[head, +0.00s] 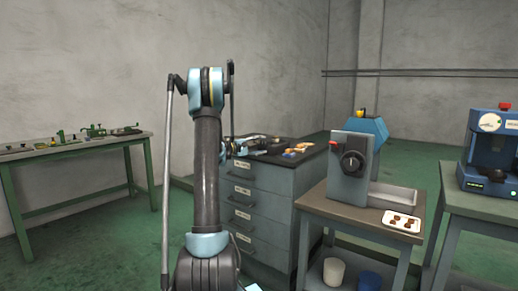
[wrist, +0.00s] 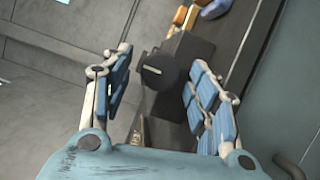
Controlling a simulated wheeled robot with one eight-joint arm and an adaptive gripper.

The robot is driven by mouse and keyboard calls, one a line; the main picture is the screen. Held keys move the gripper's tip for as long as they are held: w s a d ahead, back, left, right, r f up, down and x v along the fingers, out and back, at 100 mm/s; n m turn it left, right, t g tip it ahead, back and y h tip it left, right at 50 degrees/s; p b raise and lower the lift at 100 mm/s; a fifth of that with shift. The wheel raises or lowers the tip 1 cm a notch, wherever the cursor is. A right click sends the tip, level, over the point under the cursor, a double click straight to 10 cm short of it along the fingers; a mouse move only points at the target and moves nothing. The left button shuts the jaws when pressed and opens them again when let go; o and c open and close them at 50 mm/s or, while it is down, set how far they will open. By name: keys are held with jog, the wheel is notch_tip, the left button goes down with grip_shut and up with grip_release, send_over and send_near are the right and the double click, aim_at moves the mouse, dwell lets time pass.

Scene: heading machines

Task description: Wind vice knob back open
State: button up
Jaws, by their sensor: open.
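In the wrist view, a dark round knob (wrist: 166,72) with a pale bar mark on its face sits on a dark grey block, the vice body (wrist: 192,50). My gripper (wrist: 160,74) is open, with one blue-padded finger on each side of the knob and a visible gap at the left. I cannot tell whether the knob lies between the pads or just beyond them.
The drawer cabinet (head: 262,205) holds orange and blue items (head: 297,150) on top. Right of it, a table carries a grey machine (head: 349,185) with a black knob and a white tray (head: 402,221). A blue machine (head: 490,150) stands far right. A green bench (head: 75,147) with tools is left.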

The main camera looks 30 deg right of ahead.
jog(key=a, duration=1.1)
jog(key=shift+a, duration=0.3)
jog(key=shift+s, duration=0.1)
